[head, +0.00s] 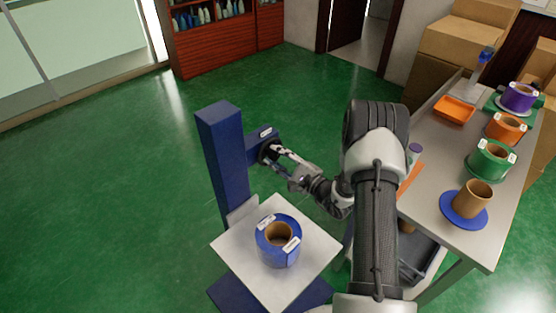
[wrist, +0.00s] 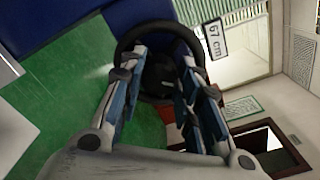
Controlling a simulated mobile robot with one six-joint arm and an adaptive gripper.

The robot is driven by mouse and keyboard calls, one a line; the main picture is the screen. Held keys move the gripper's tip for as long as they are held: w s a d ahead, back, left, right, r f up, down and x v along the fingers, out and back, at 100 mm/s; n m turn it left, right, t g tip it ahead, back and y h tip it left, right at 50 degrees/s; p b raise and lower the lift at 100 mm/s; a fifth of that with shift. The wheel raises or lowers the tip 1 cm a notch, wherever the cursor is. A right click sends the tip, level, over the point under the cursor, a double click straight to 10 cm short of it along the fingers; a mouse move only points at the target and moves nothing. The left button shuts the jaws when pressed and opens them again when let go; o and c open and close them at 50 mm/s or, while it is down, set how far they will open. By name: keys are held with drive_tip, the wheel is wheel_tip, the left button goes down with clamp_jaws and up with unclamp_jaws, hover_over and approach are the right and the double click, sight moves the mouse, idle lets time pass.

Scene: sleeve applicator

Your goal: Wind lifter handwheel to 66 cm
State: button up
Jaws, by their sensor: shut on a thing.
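The lifter is a blue column (head: 222,165) with a white square platform (head: 245,270) low in front of it. The black handwheel (head: 264,152) is on the side of a blue box at the column. In the wrist view the dark rim of the handwheel (wrist: 124,46) arches behind my fingers. A white label (wrist: 215,40) beside it reads 67 cm. My gripper (head: 275,153) reaches the wheel from the right and is shut on it; its fingers also show in the wrist view (wrist: 160,65). They partly hide the wheel, so the exact contact is unclear.
A blue roll with a brown core (head: 268,240) sits on the platform. A grey table (head: 450,235) at the right bears green, orange and purple rolls, a brown core on a blue disc, and an orange tray (head: 453,110). Green floor (head: 130,200) is open at the left.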

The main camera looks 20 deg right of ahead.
drive_tip(key=n, duration=0.7)
idle(0.6)
drive_tip(key=o, duration=1.1)
drive_tip(key=shift+c, duration=0.2)
drive_tip(key=shift+s, duration=0.1)
drive_tip(key=v, duration=1.1)
drive_tip(key=shift+s+d, duration=0.15)
drive_tip(key=shift+s, duration=0.2)
